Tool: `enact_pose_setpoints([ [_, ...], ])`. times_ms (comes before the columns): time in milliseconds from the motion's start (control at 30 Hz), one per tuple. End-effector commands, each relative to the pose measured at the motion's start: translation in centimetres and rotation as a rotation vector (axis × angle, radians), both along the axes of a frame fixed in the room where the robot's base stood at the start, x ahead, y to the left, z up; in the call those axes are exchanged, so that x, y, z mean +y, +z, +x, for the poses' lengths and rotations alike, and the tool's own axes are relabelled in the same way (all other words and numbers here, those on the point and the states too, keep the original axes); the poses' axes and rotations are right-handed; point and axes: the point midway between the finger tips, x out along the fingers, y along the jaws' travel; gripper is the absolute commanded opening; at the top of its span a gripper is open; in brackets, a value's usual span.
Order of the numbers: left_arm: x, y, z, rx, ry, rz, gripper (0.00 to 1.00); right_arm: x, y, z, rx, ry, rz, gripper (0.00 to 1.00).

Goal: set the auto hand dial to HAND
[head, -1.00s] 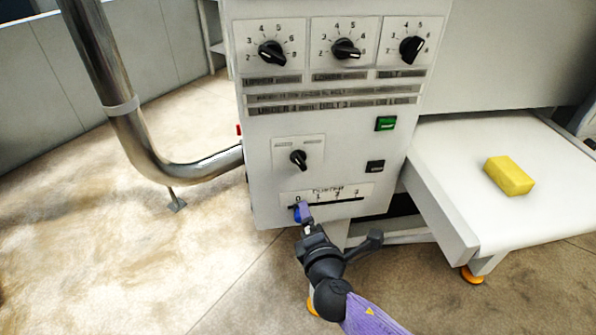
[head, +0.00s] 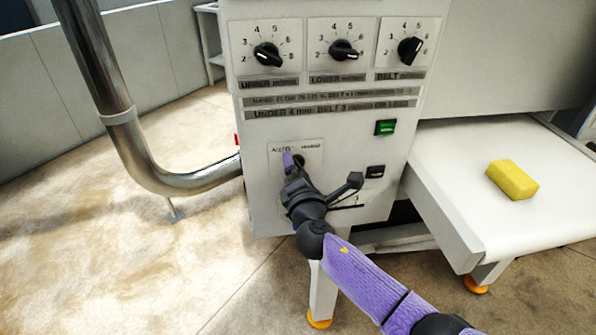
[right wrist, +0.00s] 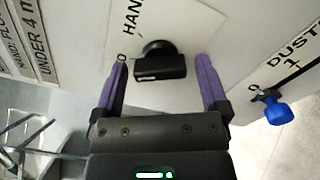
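The auto hand dial (head: 299,162) is a black knob on a white plate on the machine's front panel, labelled AUTO at left and HAND at right. My right gripper (head: 290,160) is in front of it and hides part of it. In the right wrist view the dial (right wrist: 160,62) lies between the two purple fingers of my right gripper (right wrist: 161,68), with a gap showing on each side. The fingers are open. A pale mark shows at the left of the knob's face; I cannot tell its setting for sure. My left gripper is out of view.
The duster slider's blue knob (right wrist: 278,110) is close by in the right wrist view. Three numbered dials (head: 344,50) sit above. A green button (head: 386,127) and a black switch (head: 375,171) are at right. A yellow block (head: 512,180) lies on the white belt.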

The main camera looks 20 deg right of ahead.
Motion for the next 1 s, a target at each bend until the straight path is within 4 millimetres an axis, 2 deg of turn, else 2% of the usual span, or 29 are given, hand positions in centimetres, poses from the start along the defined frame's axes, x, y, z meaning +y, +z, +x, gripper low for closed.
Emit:
enact_pose_setpoints([
  [33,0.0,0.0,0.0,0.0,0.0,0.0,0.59,0.0,0.0,0.0,0.0,0.0,0.0,0.81],
  [67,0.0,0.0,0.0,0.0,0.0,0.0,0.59,0.0,0.0,0.0,0.0,0.0,0.0,0.75],
  [367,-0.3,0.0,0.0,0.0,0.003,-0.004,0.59,0.0,0.0,0.0,0.0,0.0,0.0,0.11],
  [400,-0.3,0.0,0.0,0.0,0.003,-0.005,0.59,0.0,0.0,0.0,0.0,0.0,0.0,0.09],
  [667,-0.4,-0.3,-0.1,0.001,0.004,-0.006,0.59,0.0,-0.1,0.0,-0.005,0.0,0.039,0.09],
  [1000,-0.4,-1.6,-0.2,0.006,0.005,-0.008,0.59,0.0,-0.3,0.0,-0.033,-0.002,0.277,0.09],
])
